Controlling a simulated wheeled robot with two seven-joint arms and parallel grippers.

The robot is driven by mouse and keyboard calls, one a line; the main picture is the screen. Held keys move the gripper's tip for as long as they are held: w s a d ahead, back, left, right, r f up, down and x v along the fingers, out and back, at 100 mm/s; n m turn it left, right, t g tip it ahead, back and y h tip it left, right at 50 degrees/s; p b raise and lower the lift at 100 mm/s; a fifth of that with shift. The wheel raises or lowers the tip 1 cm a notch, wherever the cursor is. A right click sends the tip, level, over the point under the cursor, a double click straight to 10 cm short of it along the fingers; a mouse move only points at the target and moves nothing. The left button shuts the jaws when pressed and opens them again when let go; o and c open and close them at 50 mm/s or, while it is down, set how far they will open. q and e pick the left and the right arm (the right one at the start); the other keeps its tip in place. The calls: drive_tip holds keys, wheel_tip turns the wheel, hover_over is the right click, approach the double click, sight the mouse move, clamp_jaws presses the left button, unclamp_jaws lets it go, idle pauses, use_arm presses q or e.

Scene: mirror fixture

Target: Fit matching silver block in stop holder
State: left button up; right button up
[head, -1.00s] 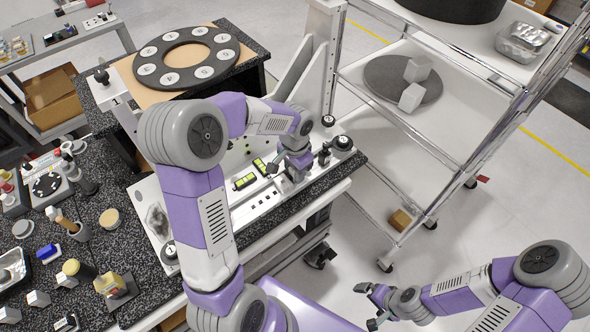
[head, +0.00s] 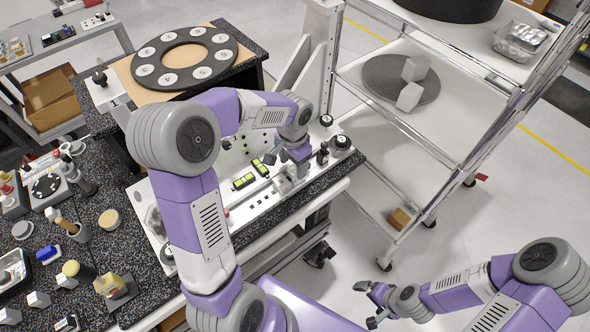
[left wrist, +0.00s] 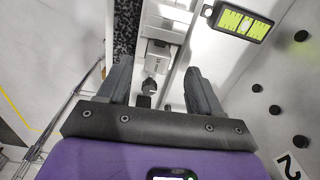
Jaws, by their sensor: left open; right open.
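My left gripper (head: 297,158) is open over the right part of the white fixture plate (head: 240,215). In the left wrist view its fingers (left wrist: 158,78) stand apart, with a pale grey block-like holder (left wrist: 160,55) beyond and between them on the rail. I see no block gripped. I cannot tell whether a silver block sits in that holder. Several small silver blocks (head: 39,299) stand on the dark table at the lower left. Two larger grey blocks (head: 410,96) rest on a round plate on the cart. My right gripper (head: 368,304) is open and empty over the floor.
A yellow-green level (left wrist: 243,23) lies beside the rail. Black knobs (head: 340,142) stand at the plate's right end. A black ring with numbered discs (head: 184,57) is behind.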

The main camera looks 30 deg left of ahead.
sight(294, 170)
use_arm(q)
drive_tip(key=r, duration=0.3)
drive_tip(key=shift+s+d+r, duration=0.2)
drive_tip(key=shift+r, duration=0.2)
drive_tip(key=shift+d+r, duration=0.1)
drive_tip(key=shift+r, duration=0.15)
